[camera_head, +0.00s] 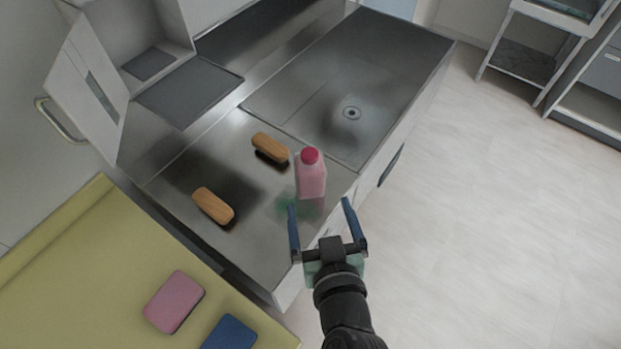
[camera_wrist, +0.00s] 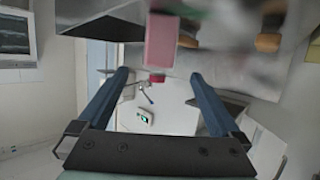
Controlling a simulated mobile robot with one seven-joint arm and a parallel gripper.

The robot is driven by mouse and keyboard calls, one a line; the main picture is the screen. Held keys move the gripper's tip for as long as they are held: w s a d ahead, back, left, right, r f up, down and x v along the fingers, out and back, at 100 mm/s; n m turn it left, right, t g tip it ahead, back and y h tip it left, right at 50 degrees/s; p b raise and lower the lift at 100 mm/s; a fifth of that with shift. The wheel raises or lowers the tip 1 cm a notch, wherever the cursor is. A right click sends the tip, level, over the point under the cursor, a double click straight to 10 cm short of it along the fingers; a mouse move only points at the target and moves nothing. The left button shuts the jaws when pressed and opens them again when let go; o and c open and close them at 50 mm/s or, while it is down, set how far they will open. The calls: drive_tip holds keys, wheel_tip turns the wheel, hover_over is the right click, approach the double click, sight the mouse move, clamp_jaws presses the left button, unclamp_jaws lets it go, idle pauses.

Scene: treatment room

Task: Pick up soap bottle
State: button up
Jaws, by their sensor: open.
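The soap bottle (camera_head: 311,176) is pink with a red cap and stands upright on the steel counter near its front edge. My gripper (camera_head: 321,205) is open, its two blue fingers pointing at the bottle from the counter's front side. The fingertips look close to the bottle's lower part, with nothing held between them. In the wrist view the pink bottle (camera_wrist: 161,42) shows beyond the fingertips, roughly centred between the blue fingers, with its red cap toward the bottom of the picture. Whether a finger touches it I cannot tell.
A sink basin (camera_head: 345,90) lies behind. A yellow surface (camera_head: 100,270) at lower left holds a pink block (camera_head: 174,301) and a blue block (camera_head: 230,333).

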sight(313, 185)
drive_tip(key=w+f, duration=0.1)
drive_tip(key=w, duration=0.1)
drive_tip(key=w+a+f+p, duration=0.1)
drive_tip(key=w, duration=0.1)
drive_tip(key=w+f, duration=0.2)
drive_tip(key=shift+a+p, duration=0.2)
drive_tip(key=shift+p, duration=0.1)
drive_tip(key=x, duration=0.1)
drive_tip(key=p+x, duration=0.1)
drive_tip(key=x, duration=0.2)
drive_tip(key=shift+w+d+r, duration=0.2)
drive_tip(key=shift+d, duration=0.05)
drive_tip(key=shift+w+a+f+p, duration=0.1)
drive_tip(key=shift+w+f+p, duration=0.2)
drive_tip(key=shift+w, duration=0.3)
drive_tip(key=shift+r, duration=0.1)
clamp_jaws()
